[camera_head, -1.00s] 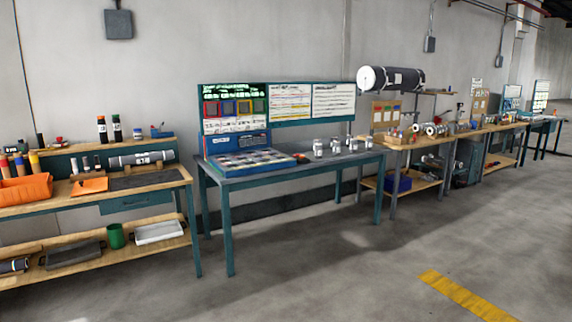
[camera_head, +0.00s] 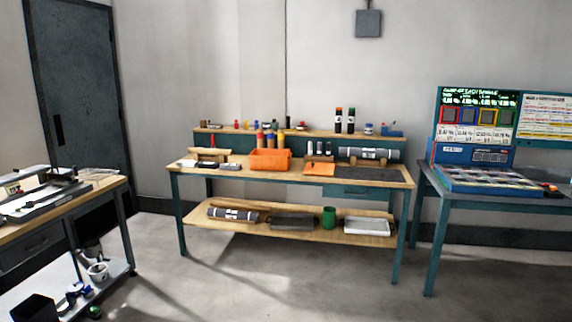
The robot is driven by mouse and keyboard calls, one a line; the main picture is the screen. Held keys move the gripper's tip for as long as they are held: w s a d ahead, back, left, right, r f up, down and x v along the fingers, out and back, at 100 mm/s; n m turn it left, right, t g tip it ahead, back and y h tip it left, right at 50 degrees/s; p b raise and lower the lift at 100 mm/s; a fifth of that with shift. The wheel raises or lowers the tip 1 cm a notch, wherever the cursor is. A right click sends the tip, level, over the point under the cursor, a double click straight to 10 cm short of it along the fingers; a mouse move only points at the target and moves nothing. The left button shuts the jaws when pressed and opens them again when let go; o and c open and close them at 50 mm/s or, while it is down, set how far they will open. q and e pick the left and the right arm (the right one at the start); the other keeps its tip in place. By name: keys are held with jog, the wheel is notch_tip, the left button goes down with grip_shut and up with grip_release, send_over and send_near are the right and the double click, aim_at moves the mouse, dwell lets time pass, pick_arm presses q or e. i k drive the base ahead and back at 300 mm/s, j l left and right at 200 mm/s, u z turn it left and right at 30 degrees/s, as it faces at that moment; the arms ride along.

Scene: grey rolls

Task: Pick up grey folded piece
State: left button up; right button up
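No piece that is clearly folded can be made out at this distance. A grey roll (camera_head: 368,154) with a pale label lies on the wooden workbench (camera_head: 225,178), at the back right of its top. A flat dark grey sheet (camera_head: 378,174) lies in front of it. Another grey roll (camera_head: 232,214) with a white label lies at the left of the bench's lower shelf (camera_head: 262,231). Neither of my grippers is in view.
A green cup (camera_head: 329,217) and trays share the shelf. The floor in front is clear.

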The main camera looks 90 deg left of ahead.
aim_at(224, 166)
jog(key=u, duration=3.3)
